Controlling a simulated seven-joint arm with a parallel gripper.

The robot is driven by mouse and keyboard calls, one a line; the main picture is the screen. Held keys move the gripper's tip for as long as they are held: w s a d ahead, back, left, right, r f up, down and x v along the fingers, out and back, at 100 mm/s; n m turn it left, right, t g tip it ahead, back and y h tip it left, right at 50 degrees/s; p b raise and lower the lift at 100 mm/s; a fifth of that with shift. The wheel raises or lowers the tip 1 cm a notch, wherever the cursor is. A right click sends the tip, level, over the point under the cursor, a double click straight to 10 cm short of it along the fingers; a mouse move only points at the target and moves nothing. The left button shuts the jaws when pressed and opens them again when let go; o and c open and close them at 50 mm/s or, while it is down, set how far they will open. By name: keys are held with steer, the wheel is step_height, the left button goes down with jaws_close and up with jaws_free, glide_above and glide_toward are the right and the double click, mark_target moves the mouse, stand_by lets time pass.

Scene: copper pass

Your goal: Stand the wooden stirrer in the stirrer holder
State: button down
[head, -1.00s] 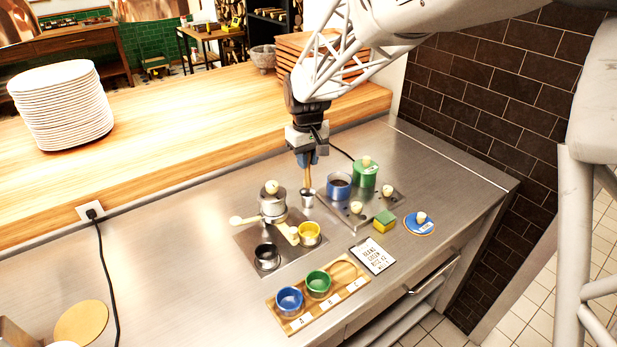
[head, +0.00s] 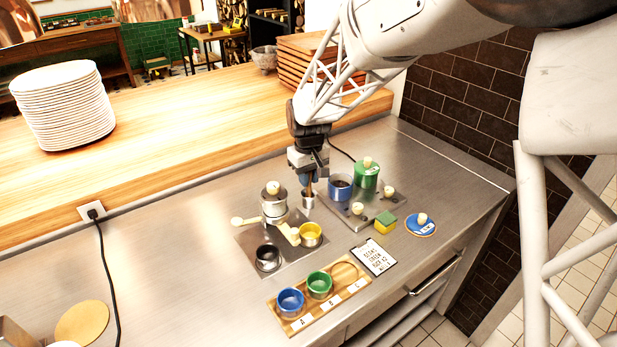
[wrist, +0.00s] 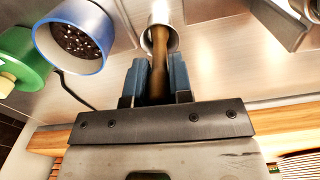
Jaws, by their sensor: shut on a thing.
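The wooden stirrer (wrist: 158,75) is upright between the fingers of my gripper (head: 309,180), which is shut on it. In the wrist view my gripper (wrist: 160,78) shows two blue fingers, one on each side of the stirrer. The stirrer holder is a small metal cup (head: 309,200) directly below my gripper. It also shows in the wrist view (wrist: 150,32), where the stirrer's lower end reaches into the cup's mouth. Whether the stirrer touches the cup's bottom is hidden.
A blue pot (head: 341,187) with dark contents and a green canister (head: 367,175) stand close at right. A metal grinder (head: 273,205) with a pale handle stands close at left. A wooden tray (head: 331,306) holds blue and green cups in front. The counter at left is largely clear.

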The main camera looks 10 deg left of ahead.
steer(key=shift+f, duration=0.2)
steer(key=c, duration=1)
jaws_free()
step_height(320, 180, up, 12)
steer(key=shift+r, duration=0.1)
stand_by(0.8)
steer(key=s+d+r+m+t, duration=0.1)
steer(key=s+d+r+m, duration=0.15)
steer(key=s+d, duration=0.6)
steer(key=s+d+r+m, duration=0.25)
steer(key=s+d, duration=0.35)
steer(key=d, duration=0.5)
steer(key=s+d+f+m, duration=0.1)
steer(key=s+d, duration=0.3)
steer(key=s, duration=0.2)
steer(key=s+d+f+m+t, duration=0.1)
steer(key=s+d, duration=0.3)
steer(key=s, duration=0.3)
steer(key=s+d+f+m, duration=0.1)
steer(key=s+d, duration=0.3)
steer(key=s, duration=0.3)
steer(key=shift+f+t, duration=0.25)
steer(key=shift+t, duration=0.05)
